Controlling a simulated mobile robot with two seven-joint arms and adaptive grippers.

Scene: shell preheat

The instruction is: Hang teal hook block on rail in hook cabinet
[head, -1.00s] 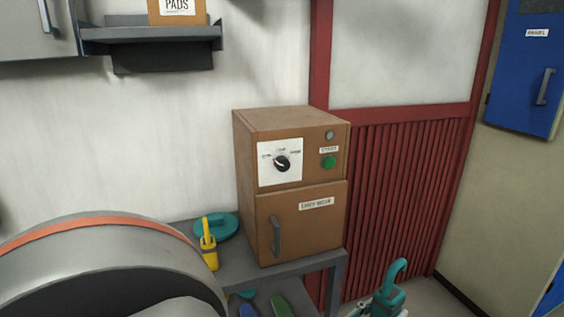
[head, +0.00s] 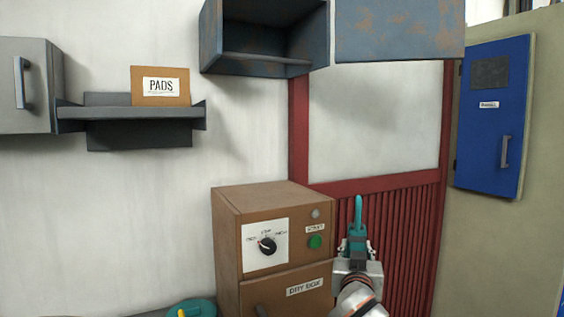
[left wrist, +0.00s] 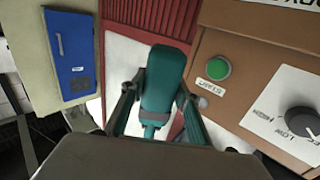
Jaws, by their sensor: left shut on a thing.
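The teal hook block (head: 357,234) is in my left gripper (head: 358,252), with its hook end pointing up. It stands just right of the brown oven in the head view, against the red panelling. In the left wrist view the teal block (left wrist: 162,85) fills the space between the fingers, which are shut on it. The hook cabinet (head: 211,36) is the open blue-grey box high on the wall, above and left of the gripper. A bar, which looks like the rail (head: 265,63), crosses its lower front. My right gripper is not in view.
The cabinet's rusty door (head: 400,28) stands swung open to the right. The brown oven (head: 228,250) is close left of the gripper. A shelf (head: 85,112) carries a PADS box (head: 160,99). A blue panel door (head: 490,130) is at right. The wall below the cabinet is clear.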

